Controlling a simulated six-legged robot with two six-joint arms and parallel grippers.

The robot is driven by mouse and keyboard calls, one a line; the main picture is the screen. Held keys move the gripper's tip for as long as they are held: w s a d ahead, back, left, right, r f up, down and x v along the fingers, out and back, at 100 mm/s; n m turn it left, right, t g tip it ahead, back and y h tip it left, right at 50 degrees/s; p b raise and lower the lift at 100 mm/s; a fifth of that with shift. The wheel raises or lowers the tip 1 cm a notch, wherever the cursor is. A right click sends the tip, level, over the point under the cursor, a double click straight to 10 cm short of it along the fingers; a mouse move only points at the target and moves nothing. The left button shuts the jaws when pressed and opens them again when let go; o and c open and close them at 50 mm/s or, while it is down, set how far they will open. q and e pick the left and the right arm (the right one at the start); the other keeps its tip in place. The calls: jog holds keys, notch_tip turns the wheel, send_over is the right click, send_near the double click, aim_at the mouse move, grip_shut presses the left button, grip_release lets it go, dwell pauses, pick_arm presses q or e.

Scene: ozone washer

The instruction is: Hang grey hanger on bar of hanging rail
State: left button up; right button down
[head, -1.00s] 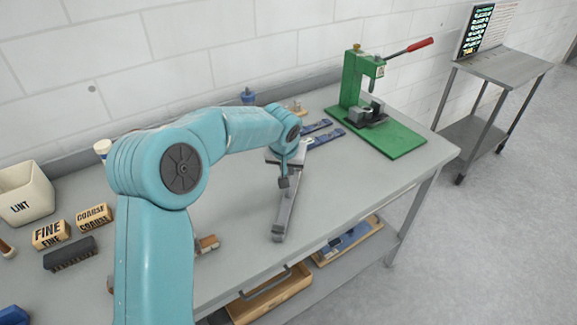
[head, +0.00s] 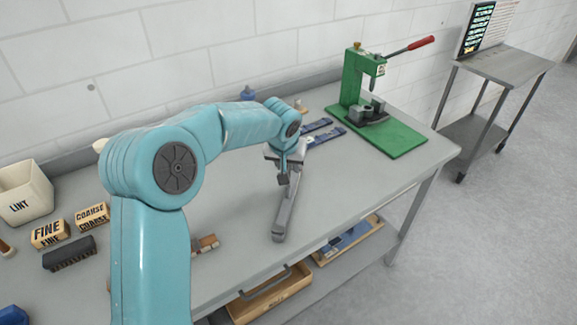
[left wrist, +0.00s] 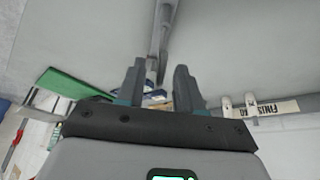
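A long grey piece (head: 282,212), which looks like the grey hanger, lies along the bench top in the head view, with its rounded end towards the front edge. My left gripper (head: 283,180) is over its far part, and the arm hides some of it. In the left wrist view, the two dark fingers (left wrist: 159,68) stand apart. A thin grey bar (left wrist: 163,35) runs past the gap between them, and I cannot tell whether they touch it. The hanging rail is not clear in either view. My right gripper is not in view.
A green press (head: 362,85) with a red-tipped lever stands at the back right. Blue strips (head: 325,136) lie behind the grey piece. A LINT box (head: 24,195) and FINE and COARSE blocks (head: 92,216) are at left.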

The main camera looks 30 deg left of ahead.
pick_arm(q)
jog(key=v, duration=1)
jog(key=shift+s+r+b, duration=0.3)
jog(key=shift+b, duration=0.15)
jog(key=shift+w+d, duration=0.1)
jog(key=shift+w, duration=0.05)
jog(key=shift+s, duration=0.2)
